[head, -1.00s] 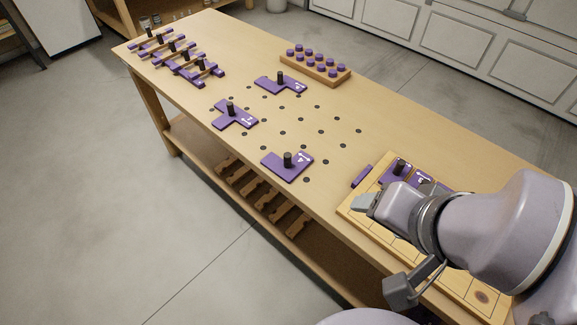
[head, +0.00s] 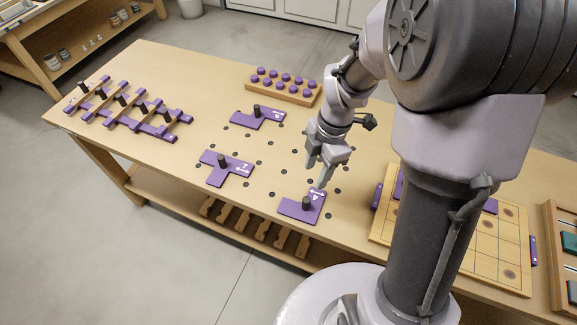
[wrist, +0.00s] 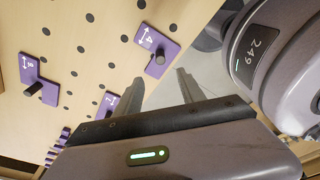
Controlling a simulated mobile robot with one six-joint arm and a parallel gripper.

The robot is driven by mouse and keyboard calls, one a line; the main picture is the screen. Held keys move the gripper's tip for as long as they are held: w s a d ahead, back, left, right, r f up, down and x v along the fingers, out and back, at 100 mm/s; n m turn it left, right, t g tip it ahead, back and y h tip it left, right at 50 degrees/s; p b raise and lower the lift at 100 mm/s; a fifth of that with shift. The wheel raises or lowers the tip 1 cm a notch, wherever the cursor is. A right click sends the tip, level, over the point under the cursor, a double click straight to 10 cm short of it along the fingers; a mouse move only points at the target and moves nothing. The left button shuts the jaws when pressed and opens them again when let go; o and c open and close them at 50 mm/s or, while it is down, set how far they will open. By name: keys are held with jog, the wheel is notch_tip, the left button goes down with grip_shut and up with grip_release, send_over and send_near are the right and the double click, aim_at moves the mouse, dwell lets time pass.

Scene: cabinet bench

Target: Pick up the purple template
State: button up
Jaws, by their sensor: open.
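Several purple templates with black knobs lie on the wooden bench (head: 180,78). The front one, marked 4 (head: 291,209), is also in the wrist view (wrist: 160,45). Another, marked 7 (head: 240,166), lies to its left and shows partly behind the fingers in the wrist view (wrist: 110,101). A third template (head: 268,123) lies farther back; one marked 8 (wrist: 27,69) shows at the wrist view's left. My gripper (head: 318,172) is open and empty, above and slightly behind the template marked 4, apart from it. Its fingers also show in the wrist view (wrist: 168,88).
A rack of purple bars (head: 130,108) stands at the bench's left. A wooden block with purple pegs (head: 283,91) stands at the back. A gridded wooden board (head: 483,262) lies at the right, partly hidden by my arm. Dark holes dot the bench between the templates.

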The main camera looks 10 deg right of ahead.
aim_at(307, 199)
jog(key=f+b, duration=0.1)
jog(key=f, duration=0.2)
jog(key=f+b, duration=0.1)
jog(key=f, duration=0.2)
jog(key=a+f+b, duration=0.1)
jog(key=f, duration=0.2)
jog(key=shift+s+f+b, duration=0.25)
jog(key=shift+f+b, duration=0.05)
jog(key=shift+f, duration=0.1)
jog(key=f+b, duration=0.2)
jog(key=f, duration=0.1)
jog(key=a+f+b, duration=0.1)
jog(key=f, duration=0.1)
jog(key=shift+f, duration=0.1)
jog(key=shift+r, duration=0.2)
grip_shut()
